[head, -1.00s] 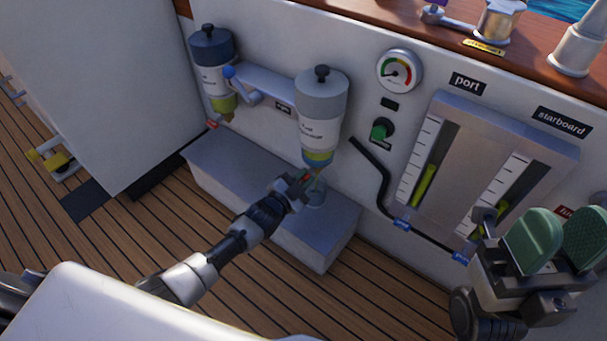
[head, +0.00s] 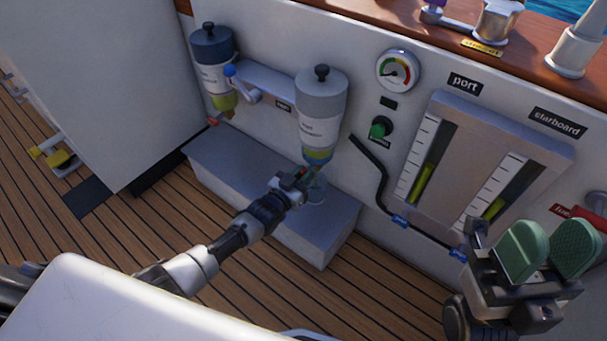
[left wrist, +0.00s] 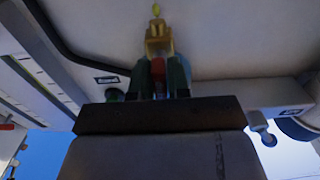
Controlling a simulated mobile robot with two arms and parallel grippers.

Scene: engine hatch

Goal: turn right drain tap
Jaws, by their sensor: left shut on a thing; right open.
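The right filter (head: 320,112) is a grey and white canister on the wall with a dark knob on top and a yellow-green bowl below. My left gripper (head: 306,176) is just under that bowl, its fingers small and partly hidden in the head view. In the left wrist view, its green finger pads (left wrist: 158,80) are shut on a red tap handle (left wrist: 158,70) below a brass tap body (left wrist: 158,42). A yellow-green bit shows past the brass. My right gripper (head: 547,247), with green pads, is open and empty at the lower right.
A clear jar (head: 317,190) stands on a grey step (head: 238,182) under the right filter. A black hose (head: 378,180), a green knob (head: 380,128) and level gauges (head: 465,175) are to the right.

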